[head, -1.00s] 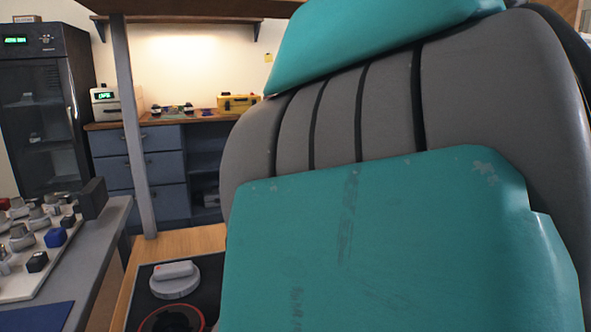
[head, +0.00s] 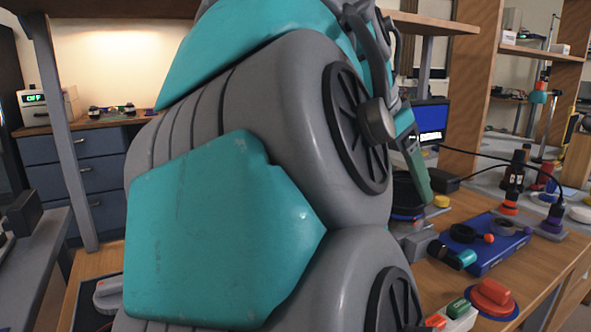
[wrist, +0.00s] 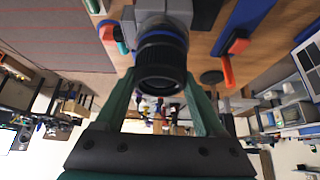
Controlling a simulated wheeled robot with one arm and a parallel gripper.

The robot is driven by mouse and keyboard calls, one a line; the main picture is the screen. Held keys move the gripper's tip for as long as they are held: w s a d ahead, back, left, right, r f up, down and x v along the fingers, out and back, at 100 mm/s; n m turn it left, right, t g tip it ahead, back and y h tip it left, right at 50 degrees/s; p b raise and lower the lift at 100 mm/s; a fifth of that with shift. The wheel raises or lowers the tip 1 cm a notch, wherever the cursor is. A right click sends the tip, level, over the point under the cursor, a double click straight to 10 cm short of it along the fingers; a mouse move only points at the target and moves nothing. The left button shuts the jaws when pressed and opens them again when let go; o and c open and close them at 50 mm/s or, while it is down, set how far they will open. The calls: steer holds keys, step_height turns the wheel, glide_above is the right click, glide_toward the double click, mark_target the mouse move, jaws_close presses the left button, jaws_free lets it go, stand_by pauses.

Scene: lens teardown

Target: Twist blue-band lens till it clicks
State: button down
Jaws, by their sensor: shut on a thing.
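The blue-band lens (wrist: 160,62) is a black ribbed barrel with a blue band near its base, at the top middle of the wrist view. It stands on a grey mount (wrist: 203,12). My gripper (wrist: 160,78) has its two green fingers along either side of the barrel and is shut on it. In the head view, the lens (head: 405,192) is right of my arm, partly hidden by it, with a blue band low down. One green finger of my gripper (head: 416,168) shows beside it.
A red knob (head: 491,296) and a white block with green and orange buttons (head: 452,316) are at the front. A blue-screen monitor (head: 430,122) stands behind. My arm hides the middle.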

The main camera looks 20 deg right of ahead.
steer(key=shift+r, duration=0.1)
steer(key=shift+r+m+g, duration=0.1)
steer(key=shift+m+g, duration=0.3)
steer(key=shift+m, duration=0.3)
steer(key=shift+m+g, duration=0.3)
steer(key=shift+m, duration=0.3)
jaws_free()
steer(key=shift+f, duration=0.2)
